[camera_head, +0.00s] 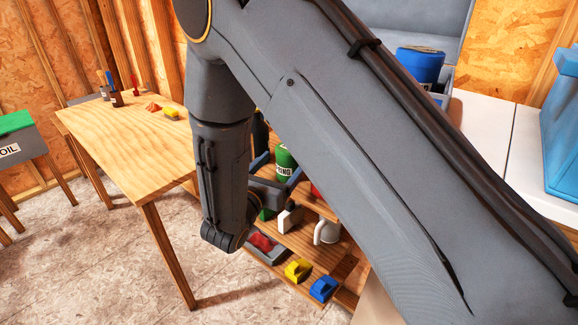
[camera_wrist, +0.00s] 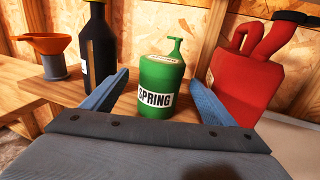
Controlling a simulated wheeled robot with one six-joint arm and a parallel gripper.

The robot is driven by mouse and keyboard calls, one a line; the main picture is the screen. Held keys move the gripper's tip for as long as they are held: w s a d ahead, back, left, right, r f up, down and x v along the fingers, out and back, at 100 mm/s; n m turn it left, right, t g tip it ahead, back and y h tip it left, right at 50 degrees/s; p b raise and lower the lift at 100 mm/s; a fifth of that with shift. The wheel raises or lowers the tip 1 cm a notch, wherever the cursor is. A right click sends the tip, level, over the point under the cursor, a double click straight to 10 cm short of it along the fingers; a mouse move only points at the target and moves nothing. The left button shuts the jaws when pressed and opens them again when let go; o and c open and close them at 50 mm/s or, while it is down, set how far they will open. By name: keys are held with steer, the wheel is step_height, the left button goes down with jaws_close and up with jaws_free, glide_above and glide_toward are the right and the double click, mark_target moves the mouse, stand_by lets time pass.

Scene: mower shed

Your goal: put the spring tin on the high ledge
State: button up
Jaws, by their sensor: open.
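The spring tin (camera_wrist: 162,84) is a green can with a white "SPRING" label and a green knob or spout on top. It stands upright on a wooden shelf. My gripper (camera_wrist: 157,78) is open, with one blue-grey finger on each side of the tin in the wrist view. In the head view the tin (camera_head: 285,160) shows past my arm, which hides much of the shelf. I cannot tell which surface is the high ledge.
In the wrist view, a dark bottle (camera_wrist: 97,50) and an orange funnel (camera_wrist: 48,45) stand left, and a red container (camera_wrist: 245,90) stands close right. In the head view, yellow (camera_head: 298,269) and blue (camera_head: 323,288) objects lie lower on the shelving, and a wooden table (camera_head: 130,150) stands left.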

steer(key=p+x, duration=0.1)
steer(key=x, duration=0.2)
steer(key=shift+w+d+r, duration=0.1)
steer(key=shift+w+d, duration=0.05)
steer(key=p+x, duration=0.2)
steer(key=x, duration=0.2)
steer(key=c, duration=1.3)
